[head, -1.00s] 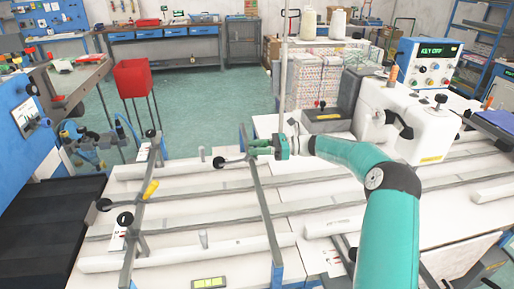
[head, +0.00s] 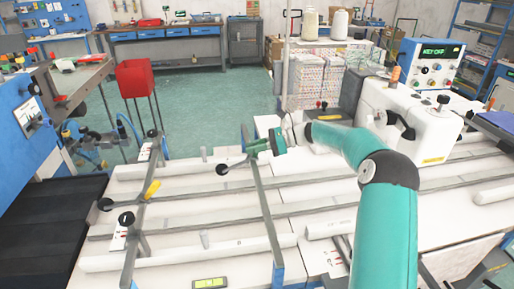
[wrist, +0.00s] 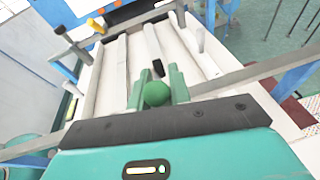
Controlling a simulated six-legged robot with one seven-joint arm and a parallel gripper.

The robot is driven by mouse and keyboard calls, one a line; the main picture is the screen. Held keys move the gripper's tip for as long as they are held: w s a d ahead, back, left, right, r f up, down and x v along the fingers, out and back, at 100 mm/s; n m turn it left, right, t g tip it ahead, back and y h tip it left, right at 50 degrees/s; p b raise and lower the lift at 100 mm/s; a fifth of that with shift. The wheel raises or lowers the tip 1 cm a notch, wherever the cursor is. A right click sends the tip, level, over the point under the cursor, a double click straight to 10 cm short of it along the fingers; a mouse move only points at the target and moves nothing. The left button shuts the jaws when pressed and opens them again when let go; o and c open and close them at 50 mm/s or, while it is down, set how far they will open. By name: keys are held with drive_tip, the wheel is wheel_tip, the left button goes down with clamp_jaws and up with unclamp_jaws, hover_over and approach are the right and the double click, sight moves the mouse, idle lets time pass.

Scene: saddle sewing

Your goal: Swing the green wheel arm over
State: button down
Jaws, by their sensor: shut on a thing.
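My gripper (head: 258,147) is shut at the upper end of a grey cross rail on the white table, left of the sewing machine. In the wrist view its two green fingers (wrist: 156,86) stand on either side of a round green knob (wrist: 157,94), which I take to be part of the green wheel arm. A short lever with a black round end (head: 222,169) reaches left from the fingers in the head view. A black piece (wrist: 158,68) shows just beyond the knob in the wrist view. The arm's pivot is hidden by my gripper.
The white sewing machine (head: 398,118) stands close right of my arm. Grey rails, a yellow handle (head: 152,189) and another black knob (head: 126,219) are on the table to the left. Thread cones (head: 310,24) stand behind.

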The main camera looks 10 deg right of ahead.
drive_tip(key=a+h, duration=0.1)
drive_tip(key=h, duration=0.1)
drive_tip(key=shift+a+r+h, duration=0.1)
drive_tip(key=shift+h, duration=0.2)
drive_tip(key=shift+a+h, duration=0.5)
drive_tip(key=shift+h, duration=0.6)
drive_tip(key=shift+f, duration=0.2)
drive_tip(key=c, duration=1.3)
unclamp_jaws()
drive_tip(key=v, duration=1.3)
drive_tip(key=shift+d+r, duration=0.2)
drive_tip(key=shift+r, duration=0.2)
